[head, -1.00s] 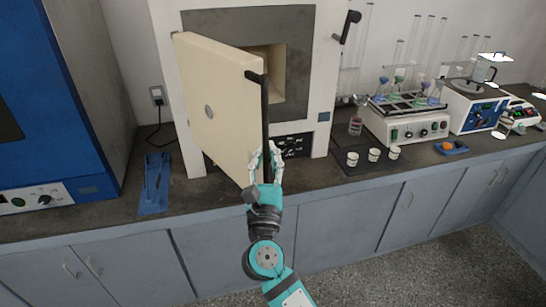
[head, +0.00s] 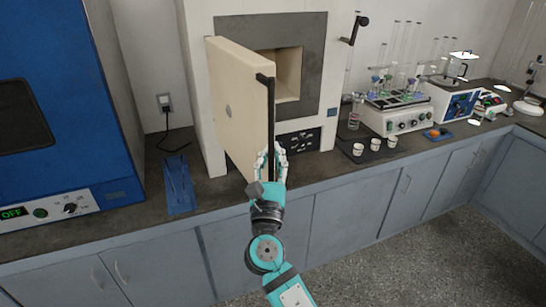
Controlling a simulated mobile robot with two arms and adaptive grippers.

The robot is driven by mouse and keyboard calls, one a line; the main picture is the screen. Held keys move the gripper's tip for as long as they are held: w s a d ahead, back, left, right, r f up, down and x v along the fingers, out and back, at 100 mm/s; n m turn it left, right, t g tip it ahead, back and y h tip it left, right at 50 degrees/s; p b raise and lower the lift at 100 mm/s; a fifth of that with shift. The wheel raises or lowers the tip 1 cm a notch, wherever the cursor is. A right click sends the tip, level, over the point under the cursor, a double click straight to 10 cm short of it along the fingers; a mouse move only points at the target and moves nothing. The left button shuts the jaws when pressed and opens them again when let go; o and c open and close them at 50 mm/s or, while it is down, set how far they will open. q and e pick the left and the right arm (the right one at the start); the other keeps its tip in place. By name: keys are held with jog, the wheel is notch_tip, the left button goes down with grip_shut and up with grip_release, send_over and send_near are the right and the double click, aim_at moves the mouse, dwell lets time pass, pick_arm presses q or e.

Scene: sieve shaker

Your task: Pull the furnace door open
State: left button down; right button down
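The furnace (head: 222,22) stands on the counter with its thick cream door (head: 241,110) swung well open toward me, hinged at the left. The dark opening frame and the bare chamber (head: 287,75) show to the right of the door. A black vertical handle (head: 266,100) runs down the door's free edge. My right gripper (head: 272,160) is at the lower part of this edge, with one finger on each side of it. Whether the fingers press on the handle is hard to tell. My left gripper is not in view.
A blue oven (head: 60,95) stands at the left, with a blue tray (head: 180,185) on the counter (head: 225,188) beside it. Right of the furnace are white cups on a dark mat (head: 373,150) and a rack of flasks (head: 397,97). The floor in front is clear.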

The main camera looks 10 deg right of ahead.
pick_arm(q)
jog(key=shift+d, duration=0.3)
pick_arm(e)
jog(key=shift+d+f, duration=0.2)
jog(key=shift+f, duration=0.2)
jog(key=c, duration=1.3)
grip_release()
jog(key=shift+s+d+r, duration=0.2)
jog(key=shift+s+r, duration=0.1)
jog(key=shift+r, duration=0.05)
jog(key=shift+c, duration=0.2)
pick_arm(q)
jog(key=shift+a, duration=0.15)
pick_arm(e)
jog(key=shift+w+a, duration=0.1)
jog(key=shift+a, duration=0.05)
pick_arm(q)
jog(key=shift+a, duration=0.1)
pick_arm(e)
jog(key=v, duration=1.2)
